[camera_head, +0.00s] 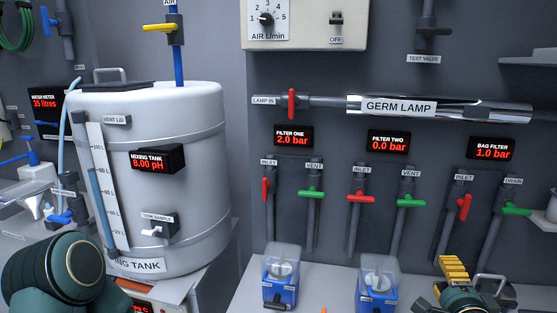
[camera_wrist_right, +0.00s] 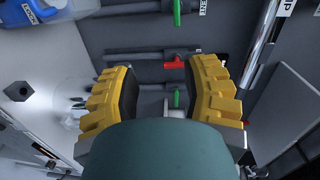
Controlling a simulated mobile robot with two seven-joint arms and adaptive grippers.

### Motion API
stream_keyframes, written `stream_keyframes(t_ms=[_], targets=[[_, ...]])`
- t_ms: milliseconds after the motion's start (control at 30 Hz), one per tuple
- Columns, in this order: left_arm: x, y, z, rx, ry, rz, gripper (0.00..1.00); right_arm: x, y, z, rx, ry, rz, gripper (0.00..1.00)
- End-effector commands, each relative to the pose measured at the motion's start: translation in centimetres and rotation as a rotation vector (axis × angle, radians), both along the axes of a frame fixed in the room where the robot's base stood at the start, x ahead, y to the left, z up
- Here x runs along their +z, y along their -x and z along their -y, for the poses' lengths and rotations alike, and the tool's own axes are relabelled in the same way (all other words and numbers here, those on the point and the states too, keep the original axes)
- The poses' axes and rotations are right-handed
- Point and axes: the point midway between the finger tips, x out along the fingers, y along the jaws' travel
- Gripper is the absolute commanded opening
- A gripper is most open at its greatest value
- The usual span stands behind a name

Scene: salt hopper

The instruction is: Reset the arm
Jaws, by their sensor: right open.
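My right gripper (camera_head: 455,268) is at the lower right of the head view, in front of the bench and below the bag filter valves. Its yellow ridged fingers also show in the right wrist view (camera_wrist_right: 164,75). They are spread wide with nothing between them. Past the fingers, a red valve handle (camera_wrist_right: 174,64) and a green valve handle (camera_wrist_right: 177,99) show on grey pipes. They look apart from the fingers. A dark green link of my left arm (camera_head: 65,272) fills the lower left of the head view. The left gripper is not visible.
The white mixing tank (camera_head: 195,105) stands at left, reading 8.00 pH. Two blue filter housings (camera_head: 281,285) (camera_head: 373,298) stand on the bench. Behind are the filter one, filter two and bag filter valves, with the germ lamp (camera_head: 440,108) above.

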Motion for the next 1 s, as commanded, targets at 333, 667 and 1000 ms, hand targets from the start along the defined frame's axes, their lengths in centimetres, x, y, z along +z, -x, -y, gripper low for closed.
stream_keyframes(t_ms=[333, 667, 1000], targets=[[0.0, -0.1, 0.0, -0.001, 0.0, 0.001, 0.47, -14.3, -0.9, -9.4, 0.308, 0.189, -0.447, 0.46], [0.0, -0.1, 0.0, 0.0, 0.0, 0.001, 0.47, -29.1, 7.5, -22.3, 0.958, 0.545, -0.883, 0.46], [0.0, -0.1, 0.0, 0.0, 0.0, 0.001, 0.46, -33.8, 14.0, -26.0, 1.316, 0.719, -1.005, 0.46]])
